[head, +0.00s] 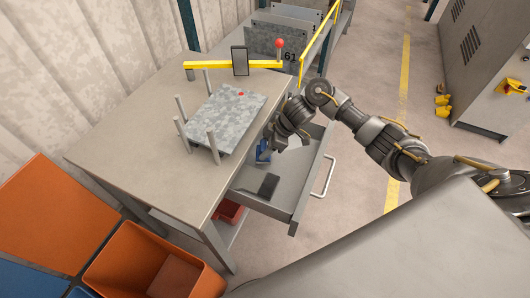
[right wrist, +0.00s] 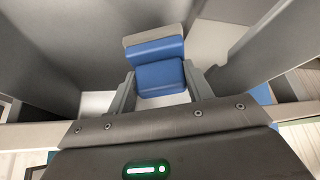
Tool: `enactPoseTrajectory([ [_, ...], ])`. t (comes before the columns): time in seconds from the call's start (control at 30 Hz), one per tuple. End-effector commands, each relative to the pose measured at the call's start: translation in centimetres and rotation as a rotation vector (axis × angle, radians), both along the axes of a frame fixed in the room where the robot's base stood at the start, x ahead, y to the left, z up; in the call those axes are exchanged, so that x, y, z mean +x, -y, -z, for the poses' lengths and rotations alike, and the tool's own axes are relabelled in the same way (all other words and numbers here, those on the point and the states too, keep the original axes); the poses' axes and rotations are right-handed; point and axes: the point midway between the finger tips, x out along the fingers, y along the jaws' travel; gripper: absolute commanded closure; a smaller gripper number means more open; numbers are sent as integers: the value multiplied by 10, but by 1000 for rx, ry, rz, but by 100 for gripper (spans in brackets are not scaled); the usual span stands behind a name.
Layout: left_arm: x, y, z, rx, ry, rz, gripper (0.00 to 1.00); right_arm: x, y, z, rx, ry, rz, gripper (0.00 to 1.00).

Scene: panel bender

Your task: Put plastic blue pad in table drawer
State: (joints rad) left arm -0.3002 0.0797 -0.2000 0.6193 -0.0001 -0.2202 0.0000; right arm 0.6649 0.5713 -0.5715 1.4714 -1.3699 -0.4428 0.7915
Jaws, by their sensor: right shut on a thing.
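The table drawer (head: 296,178) is pulled open at the right side of the table in the head view. My right gripper (head: 272,143) reaches down over the inner part of the drawer. It is shut on the blue pad (head: 263,154), which shows only partly below it in the head view. In the right wrist view the blue pad (right wrist: 160,77) sits between the two fingers of my right gripper (right wrist: 162,92), with a grey strip along its far edge. Grey drawer walls surround it there. I cannot tell whether the pad touches the drawer floor. My left gripper is not in view.
A dark flat item (head: 269,186) lies in the drawer. The table (head: 130,130) carries a grey plate (head: 235,118) among upright posts and a yellow bar (head: 215,65). An orange bin (head: 120,265) stands at the lower left. The table's left part is clear.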

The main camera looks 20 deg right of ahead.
Motion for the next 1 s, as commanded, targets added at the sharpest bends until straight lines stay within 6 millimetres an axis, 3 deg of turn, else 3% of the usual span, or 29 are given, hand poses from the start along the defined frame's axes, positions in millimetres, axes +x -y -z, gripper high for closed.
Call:
enactPoseTrajectory([
  [0.2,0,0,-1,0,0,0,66,0,-1,28,1,-3,2,68],
  [0.63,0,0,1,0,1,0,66,-1,0,35,0,-2,0,68],
  [0.67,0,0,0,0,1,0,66,-1,0,34,0,-2,0,45],
  [0.8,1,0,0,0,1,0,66,-1,0,34,0,-2,0,28],
  [1.0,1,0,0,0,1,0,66,-1,0,34,0,-2,0,28],
])
